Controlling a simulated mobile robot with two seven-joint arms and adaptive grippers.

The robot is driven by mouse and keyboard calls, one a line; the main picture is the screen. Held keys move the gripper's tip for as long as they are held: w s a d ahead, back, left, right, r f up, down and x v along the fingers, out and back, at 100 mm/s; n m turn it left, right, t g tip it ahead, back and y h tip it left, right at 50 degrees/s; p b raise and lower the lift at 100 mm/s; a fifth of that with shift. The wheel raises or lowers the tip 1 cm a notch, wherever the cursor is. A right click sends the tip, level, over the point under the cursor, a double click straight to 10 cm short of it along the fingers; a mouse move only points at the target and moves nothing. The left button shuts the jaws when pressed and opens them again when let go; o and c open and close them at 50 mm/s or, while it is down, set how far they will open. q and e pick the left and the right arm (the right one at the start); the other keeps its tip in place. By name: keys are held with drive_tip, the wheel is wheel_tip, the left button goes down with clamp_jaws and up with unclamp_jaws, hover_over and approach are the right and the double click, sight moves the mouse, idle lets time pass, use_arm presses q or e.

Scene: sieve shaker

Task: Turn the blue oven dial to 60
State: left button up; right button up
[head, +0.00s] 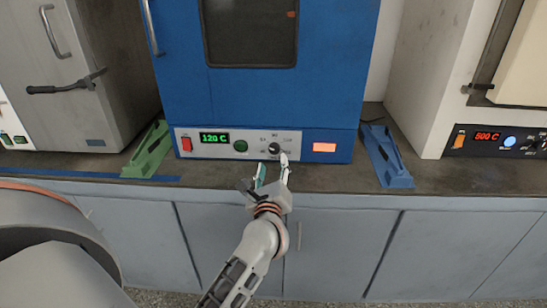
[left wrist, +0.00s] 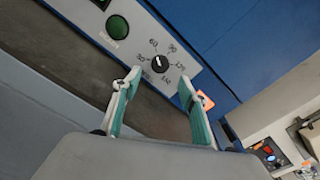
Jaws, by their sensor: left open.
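The blue oven (head: 330,90) stands on the counter, with a control panel along its bottom front. Its display (head: 214,138) reads 120 C in green. The dial (head: 274,147) is a small black knob on the panel; it also shows in the left wrist view (left wrist: 160,63) with printed numbers around it. 60 is at its upper left and 90 at its upper right. A white mark shows on the knob; its exact setting is hard to read. My left gripper (head: 272,167) is open and empty in front of the dial. In the left wrist view its fingertips (left wrist: 160,81) are apart, just below the knob.
A red switch (head: 186,144) and green button (head: 240,146) sit left of the dial, an orange lit panel (head: 325,147) right. A green rack (head: 148,150) and blue rack (head: 386,157) flank the oven. A grey oven (head: 75,75) and a 500 C unit (head: 487,136) stand farther out.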

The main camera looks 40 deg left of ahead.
use_arm(q)
drive_tip(key=v, duration=0.4)
drive_tip(key=shift+s, duration=0.1)
use_arm(e)
drive_tip(key=shift+w, duration=0.1)
idle(0.3)
use_arm(q)
drive_tip(key=s+d+f+m+t+h+p, duration=0.2)
drive_tip(key=s+d+m+h, duration=0.4)
drive_tip(key=m, duration=0.9)
drive_tip(key=s+d+f+m+t+h+p, duration=0.15)
drive_tip(key=d+m+h, duration=0.4)
drive_tip(key=m, duration=1.05)
drive_tip(key=s+d+f+m+g, duration=0.2)
drive_tip(key=s+f+m+g, duration=0.2)
drive_tip(key=s+f+m, duration=0.4)
drive_tip(key=s+d+f+m+g+p, duration=0.1)
drive_tip(key=s+d+f+m+g, duration=0.2)
drive_tip(key=s+f+m, duration=0.6)
wheel_tip(320, 180, down, 5)
drive_tip(key=m+g, duration=0.1)
drive_tip(key=m, duration=0.3)
drive_tip(key=shift+m+p, duration=0.3)
use_arm(e)
drive_tip(key=r, duration=0.2)
drive_tip(key=s+a+r, duration=0.1)
drive_tip(key=shift+r, duration=0.1)
